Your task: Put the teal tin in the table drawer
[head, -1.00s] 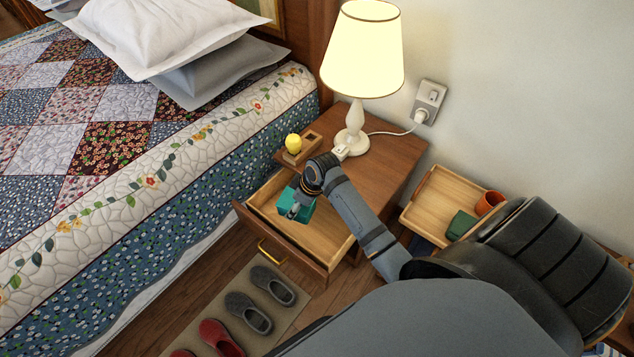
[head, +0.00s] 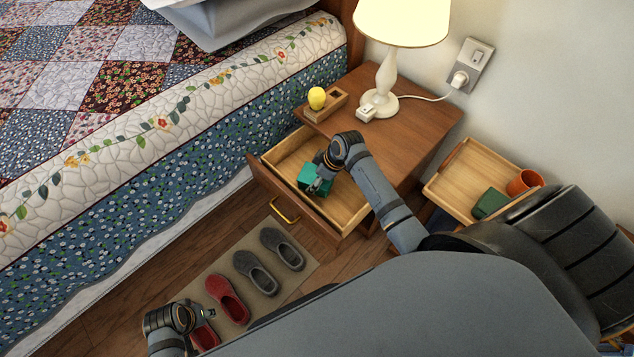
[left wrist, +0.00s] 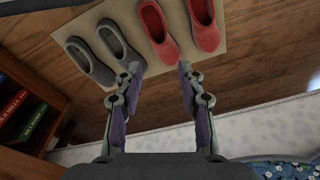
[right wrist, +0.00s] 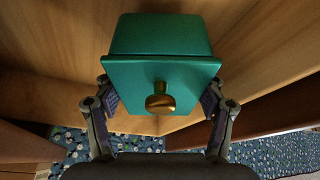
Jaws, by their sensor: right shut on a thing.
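The teal tin (head: 308,177), a box with a lid and a brass knob, is inside the outline of the open table drawer (head: 350,207), near its front left part. My right gripper (head: 321,184) is shut on it; in the right wrist view the fingers grip the lid edges of the tin (right wrist: 160,40) on both sides of the knob. Drawer wood surrounds the tin there. I cannot tell whether its underside touches the drawer floor. My left gripper (left wrist: 158,80) is open and empty above the floor by the slippers; it shows at the lower left of the head view (head: 205,318).
The nightstand (head: 405,130) carries a lit lamp (head: 388,75) and a small wooden holder (head: 325,107) with a yellow object. A wooden tray (head: 470,160) holds an orange cup (head: 523,182) and a green item (head: 489,203). The bed (head: 150,150) stands close left; slippers (head: 256,272) lie below.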

